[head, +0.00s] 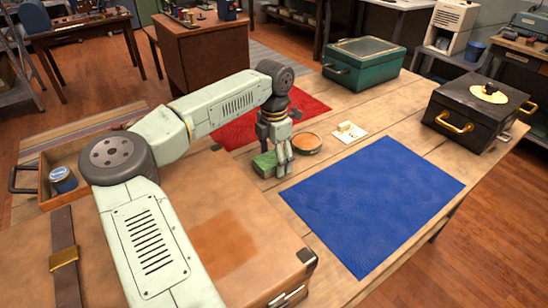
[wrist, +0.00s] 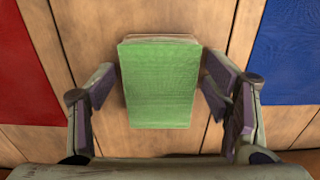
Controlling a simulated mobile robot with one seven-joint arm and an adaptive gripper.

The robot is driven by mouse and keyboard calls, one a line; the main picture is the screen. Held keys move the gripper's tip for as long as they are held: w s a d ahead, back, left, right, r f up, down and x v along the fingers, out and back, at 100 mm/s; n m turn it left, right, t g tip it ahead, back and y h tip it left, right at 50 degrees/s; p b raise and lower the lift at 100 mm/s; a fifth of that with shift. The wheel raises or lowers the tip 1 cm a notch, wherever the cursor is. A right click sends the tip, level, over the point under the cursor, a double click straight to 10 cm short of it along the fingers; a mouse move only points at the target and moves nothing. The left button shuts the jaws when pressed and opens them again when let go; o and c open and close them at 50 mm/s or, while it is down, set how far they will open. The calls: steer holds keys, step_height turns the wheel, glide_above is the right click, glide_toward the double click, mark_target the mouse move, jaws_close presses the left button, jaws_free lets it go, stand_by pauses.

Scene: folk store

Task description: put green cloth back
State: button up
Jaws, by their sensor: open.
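The green cloth (head: 264,164) is a small folded, block-like bundle on the wooden table, left of my gripper's fingertips. In the wrist view the cloth (wrist: 160,88) lies below my gripper, with a thin tan edge showing at its far side. My gripper (head: 284,162) points down. In the wrist view its two fingers (wrist: 160,92) are open, one on each side of the cloth, with nothing held. I cannot tell whether the fingertips reach down to the cloth's height.
A red cloth (head: 233,128) lies behind, and a blue cloth (head: 375,200) lies to the right. A round orange-brown dish (head: 307,144) and a white card (head: 348,133) with small pale pieces are close by. A green case (head: 363,66) and black box (head: 474,112) stand farther back. A brown leather case (head: 130,255) fills the front left.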

mark_target(275, 157)
step_height(275, 157, up, 12)
steer(key=b, duration=0.2)
steer(key=shift+r, duration=0.2)
steer(key=shift+f, duration=0.1)
stand_by(0.7)
